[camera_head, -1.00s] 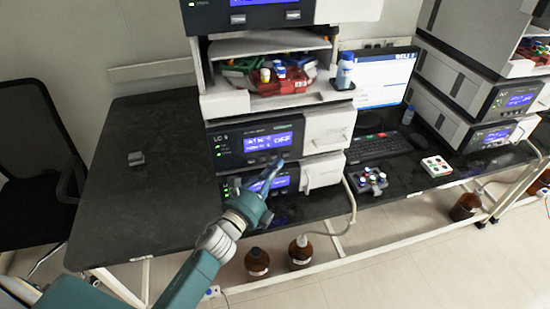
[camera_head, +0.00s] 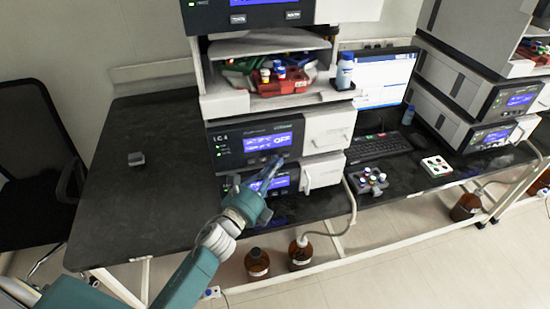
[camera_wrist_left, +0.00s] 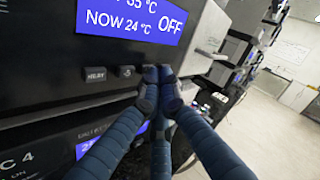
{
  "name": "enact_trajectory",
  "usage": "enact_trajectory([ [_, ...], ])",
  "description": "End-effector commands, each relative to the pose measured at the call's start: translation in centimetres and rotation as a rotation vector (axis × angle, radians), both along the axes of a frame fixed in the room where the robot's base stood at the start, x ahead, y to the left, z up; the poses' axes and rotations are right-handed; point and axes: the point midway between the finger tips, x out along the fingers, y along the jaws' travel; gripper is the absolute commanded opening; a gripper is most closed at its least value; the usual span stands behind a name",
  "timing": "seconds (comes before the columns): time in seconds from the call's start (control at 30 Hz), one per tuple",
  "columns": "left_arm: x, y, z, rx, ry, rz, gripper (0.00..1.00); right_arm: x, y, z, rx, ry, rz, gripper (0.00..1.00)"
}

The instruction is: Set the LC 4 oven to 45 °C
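In the left wrist view the display (camera_wrist_left: 135,18) shows a line ending in 35 °C, then NOW 24 °C and OFF. Two dark buttons, a left one (camera_wrist_left: 96,74) and a right one (camera_wrist_left: 127,71), sit below it. My left gripper (camera_head: 279,160) is shut and empty. Its fingertips (camera_wrist_left: 160,78) are together just right of the right button; contact with the panel cannot be told. My right gripper is out of view.
A white door (camera_head: 328,130) is right of the oven panel. A keyboard (camera_head: 380,146) and vial rack (camera_head: 370,181) stand to the right. The black bench at left is mostly clear.

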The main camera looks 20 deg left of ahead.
Motion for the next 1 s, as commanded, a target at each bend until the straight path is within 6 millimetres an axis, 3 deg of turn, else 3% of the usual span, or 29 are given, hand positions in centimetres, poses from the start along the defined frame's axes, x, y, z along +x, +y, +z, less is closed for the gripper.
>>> enact_trajectory([
  [1.0, -1.3, -0.8, 0.0, 0.000, 0.001, 0.001, 0.00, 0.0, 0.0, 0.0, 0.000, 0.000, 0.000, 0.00],
])
